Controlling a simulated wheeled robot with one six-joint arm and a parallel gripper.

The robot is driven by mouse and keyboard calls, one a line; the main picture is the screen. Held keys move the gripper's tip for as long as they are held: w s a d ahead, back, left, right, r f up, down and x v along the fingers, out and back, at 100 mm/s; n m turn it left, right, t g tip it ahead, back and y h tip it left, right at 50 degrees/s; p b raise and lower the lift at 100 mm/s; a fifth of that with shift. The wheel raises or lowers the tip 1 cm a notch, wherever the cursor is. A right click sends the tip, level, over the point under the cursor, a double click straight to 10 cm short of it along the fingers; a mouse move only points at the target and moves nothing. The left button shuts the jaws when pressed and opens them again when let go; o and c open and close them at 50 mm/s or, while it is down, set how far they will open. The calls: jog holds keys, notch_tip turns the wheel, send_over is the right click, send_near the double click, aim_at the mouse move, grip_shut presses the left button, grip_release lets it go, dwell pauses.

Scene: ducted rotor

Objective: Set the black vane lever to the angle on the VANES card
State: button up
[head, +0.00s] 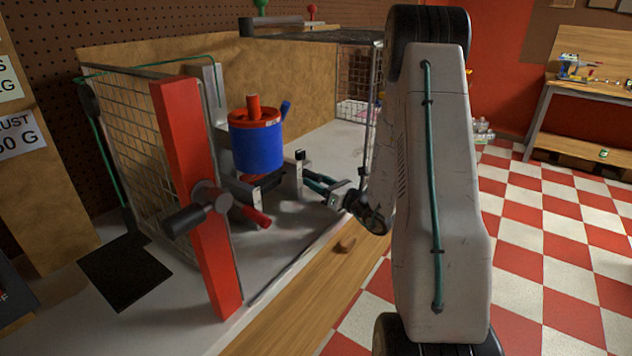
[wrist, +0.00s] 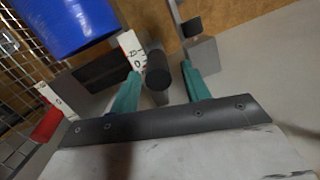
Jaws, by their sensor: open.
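My gripper (head: 318,184) is beside the rotor stand, its teal fingers reaching left toward it. In the wrist view the gripper (wrist: 162,70) is open, one finger on each side of a round black rod end, which looks like the vane lever (wrist: 157,72). Narrow gaps seem to show on both sides; contact cannot be told. A white scale with dark marks (wrist: 131,46) lies just beyond the lever. In the head view the lever cannot be made out clearly.
The blue rotor duct (head: 257,148) with a red top stands left of my gripper. A red post (head: 195,190) with a black handle (head: 190,218) stands in front. Wire mesh (head: 135,120) closes the left side. A grey block (wrist: 203,50) stands close beyond the right finger.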

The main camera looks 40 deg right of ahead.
jog(key=v, duration=0.7)
